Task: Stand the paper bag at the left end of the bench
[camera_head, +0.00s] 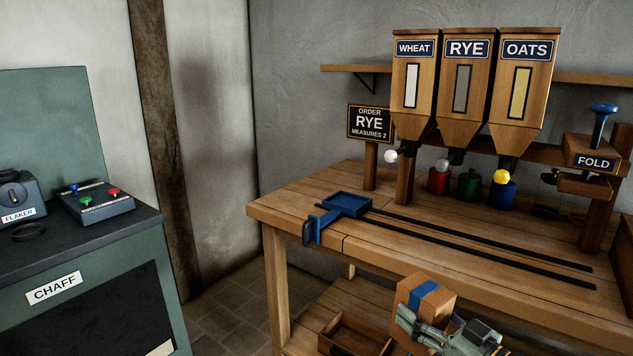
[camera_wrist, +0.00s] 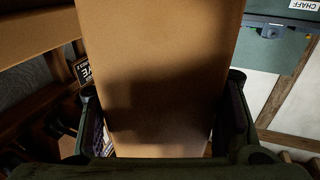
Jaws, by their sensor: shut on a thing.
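The paper bag (camera_head: 412,293) is brown and box-like with a blue band on it. In the head view it is in front of the bench, below the level of the top's front edge. My gripper (camera_head: 415,318) is shut on it, its fingers against the bag's near side in that view. In the wrist view the bag (camera_wrist: 160,60) fills the middle between my two fingers. The bench (camera_head: 285,205) has a wooden top, and its left end corner is bare. The bag's underside is hidden.
A blue tray carriage (camera_head: 348,203) with a clamp sits near the bench's left end, on two black rails. Hoppers (camera_head: 467,90), an order sign (camera_head: 369,123) and several coloured cups stand behind. An open wooden box (camera_head: 350,335) lies on the lower shelf. A green cabinet (camera_head: 90,280) stands left.

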